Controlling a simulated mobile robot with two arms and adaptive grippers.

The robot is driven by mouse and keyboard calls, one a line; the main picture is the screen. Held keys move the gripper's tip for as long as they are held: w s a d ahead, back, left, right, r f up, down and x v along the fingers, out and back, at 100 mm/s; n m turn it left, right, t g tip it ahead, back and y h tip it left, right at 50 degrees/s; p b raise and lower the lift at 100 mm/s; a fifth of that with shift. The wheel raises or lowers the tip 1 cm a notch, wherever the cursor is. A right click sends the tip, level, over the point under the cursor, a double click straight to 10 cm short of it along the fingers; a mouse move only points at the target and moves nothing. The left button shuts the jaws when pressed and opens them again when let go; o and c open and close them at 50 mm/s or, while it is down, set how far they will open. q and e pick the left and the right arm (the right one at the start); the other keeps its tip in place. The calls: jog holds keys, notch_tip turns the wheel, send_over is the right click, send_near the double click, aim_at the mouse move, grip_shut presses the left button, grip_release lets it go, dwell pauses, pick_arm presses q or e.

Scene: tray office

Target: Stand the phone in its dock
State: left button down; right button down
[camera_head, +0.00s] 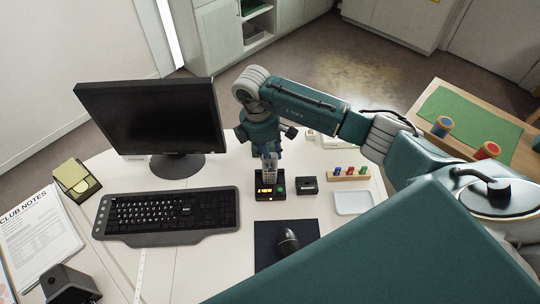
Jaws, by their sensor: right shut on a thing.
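The phone (269,168), small and grey with a keypad, is upright right above the dock. The dock (272,195) is a black box with a lit orange display and a green spot, on the white desk in front of the monitor. The phone's lower end meets the dock in the picture; I cannot tell whether it is seated in it. My right gripper (270,152) reaches down from above and is shut on the phone's upper part, hiding its top. My left gripper is not in view.
A small black box (307,186) sits close to the dock's right. A wooden peg holder (349,174) and a pale tray (353,202) are further right. The keyboard (165,214) lies left, the monitor (150,117) behind it, and the mouse (287,243) in front on a dark mat (266,233).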

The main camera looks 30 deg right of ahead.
jog(key=c, duration=1.2)
grip_release()
jog(key=r, duration=0.3)
jog(key=a+r, duration=0.1)
jog(key=r, duration=0.3)
jog(key=w+r, duration=0.1)
jog(key=r, duration=0.2)
jog(key=shift+a+r, duration=0.15)
jog(key=shift+r, duration=0.25)
jog(key=shift+a+r, duration=0.1)
jog(key=shift+r, duration=0.45)
jog(key=shift+s, duration=0.1)
